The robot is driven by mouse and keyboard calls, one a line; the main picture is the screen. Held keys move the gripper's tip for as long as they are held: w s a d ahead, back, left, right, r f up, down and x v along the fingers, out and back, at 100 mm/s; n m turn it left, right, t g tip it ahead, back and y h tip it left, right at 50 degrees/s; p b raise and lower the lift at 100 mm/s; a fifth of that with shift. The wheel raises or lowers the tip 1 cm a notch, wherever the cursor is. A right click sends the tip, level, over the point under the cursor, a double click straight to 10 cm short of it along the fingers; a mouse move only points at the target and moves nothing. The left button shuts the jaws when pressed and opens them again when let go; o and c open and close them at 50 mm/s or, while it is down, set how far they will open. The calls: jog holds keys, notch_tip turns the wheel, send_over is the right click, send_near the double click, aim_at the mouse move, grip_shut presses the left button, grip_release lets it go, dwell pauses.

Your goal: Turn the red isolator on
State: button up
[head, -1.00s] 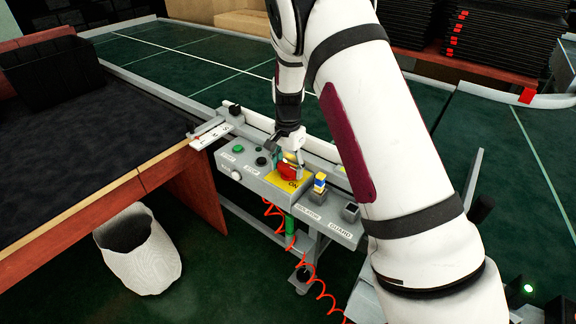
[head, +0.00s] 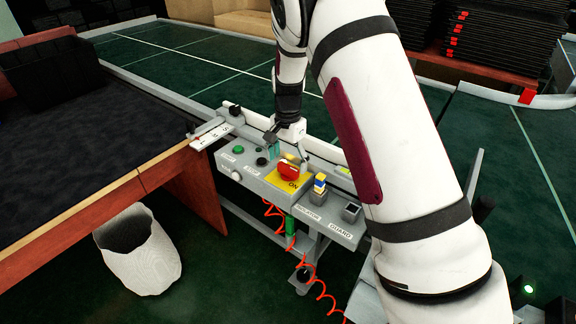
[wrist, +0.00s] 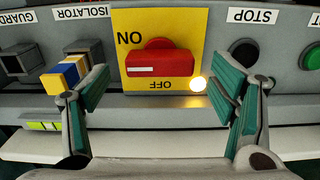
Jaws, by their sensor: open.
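The red isolator handle (head: 288,171) sits on a yellow plate (head: 291,184) on the grey control panel. In the wrist view the red handle (wrist: 160,64) lies level, with a white mark on its left end. ON is printed above its left end and OFF below it; the lettering is upside down. A bright lamp (wrist: 197,84) glows just right of the handle. My gripper (head: 288,153) is open and empty at the panel's far side. In the wrist view its two green-padded fingers (wrist: 159,92) stand wide apart, one each side of the handle and clear of it.
Green START (head: 238,150) and black STOP (head: 261,161) buttons lie to the left. A red coiled cord (head: 318,289) hangs below.

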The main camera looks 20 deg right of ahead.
aim_at(288, 166)
notch_tip(288, 166, up, 9)
jog(key=shift+r, duration=0.2)
dwell(0.3)
